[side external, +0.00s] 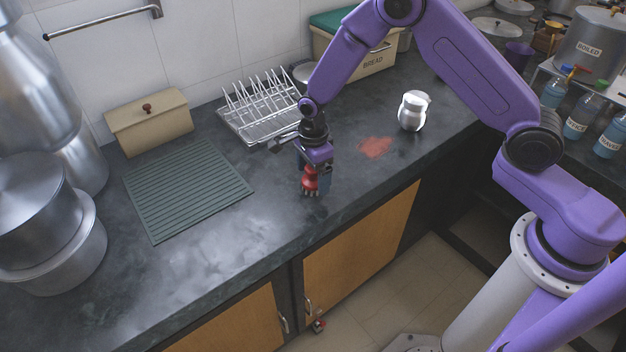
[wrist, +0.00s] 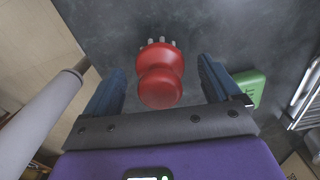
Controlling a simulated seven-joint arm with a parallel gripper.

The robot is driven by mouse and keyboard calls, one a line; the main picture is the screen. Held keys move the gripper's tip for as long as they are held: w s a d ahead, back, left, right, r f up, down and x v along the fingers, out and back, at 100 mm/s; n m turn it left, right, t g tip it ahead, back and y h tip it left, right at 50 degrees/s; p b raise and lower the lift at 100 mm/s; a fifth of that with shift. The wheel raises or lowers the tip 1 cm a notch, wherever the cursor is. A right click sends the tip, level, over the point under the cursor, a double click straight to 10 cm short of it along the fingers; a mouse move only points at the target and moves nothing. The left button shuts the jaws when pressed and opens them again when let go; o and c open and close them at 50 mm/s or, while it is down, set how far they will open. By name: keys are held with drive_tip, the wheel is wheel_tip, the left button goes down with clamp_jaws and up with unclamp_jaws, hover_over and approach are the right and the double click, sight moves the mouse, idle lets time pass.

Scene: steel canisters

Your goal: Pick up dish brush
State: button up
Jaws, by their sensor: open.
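The dish brush (side external: 310,180) has a rounded red handle and pale bristles. It stands on the dark counter near the front edge, with its knob up and bristles down. In the wrist view the brush (wrist: 160,78) lies between the two blue fingers, with a visible gap on each side. My gripper (side external: 316,182) points down over the brush with its fingers open on either side. It also shows open in the wrist view (wrist: 160,68). In the side view my gripper hides the brush's top and part of its side.
A wire dish rack (side external: 262,122) stands behind my gripper. A green ridged mat (side external: 187,190) lies to the left. A silver jar (side external: 413,112) and a reddish patch (side external: 376,147) are to the right. A small green object (wrist: 249,88) lies beyond the right finger.

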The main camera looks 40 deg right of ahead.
drive_tip(key=shift+f, duration=0.45)
drive_tip(key=c, duration=1.2)
drive_tip(key=shift+o, duration=0.2)
drive_tip(key=shift+r, duration=0.2)
drive_tip(key=shift+r, duration=0.65)
drive_tip(key=s+d+r, duration=0.3)
drive_tip(key=s+r, duration=0.8)
drive_tip(key=s, duration=0.2)
drive_tip(key=shift+s+d+r, duration=0.2)
drive_tip(key=shift+s+d, duration=0.05)
drive_tip(key=shift+d, duration=0.15)
